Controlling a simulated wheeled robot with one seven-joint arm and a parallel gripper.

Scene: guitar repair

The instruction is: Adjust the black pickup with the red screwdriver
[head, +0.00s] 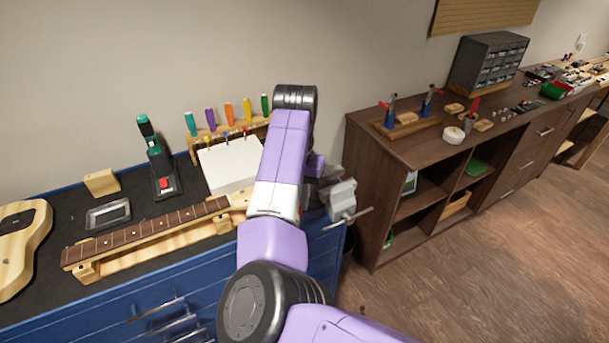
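A pale wooden guitar body (28,245) lies at the left edge of the blue workbench, cut off by the picture. A dark part (16,222) is on it; I cannot tell whether this is the black pickup. A rack (196,156) at the wall holds several screwdrivers with teal, purple, orange, yellow and green handles. Smaller tools sit along its front, too small to identify surely. I cannot make out the red screwdriver for certain. My gripper does not show.
A guitar neck (150,228) rests on a wooden support. A green-and-black power tool (155,160), metal tray (108,213) and white block (228,165) stand behind it. A grey vise (343,200) is at the bench's right end. A brown cabinet (400,150) stands right; the floor is clear.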

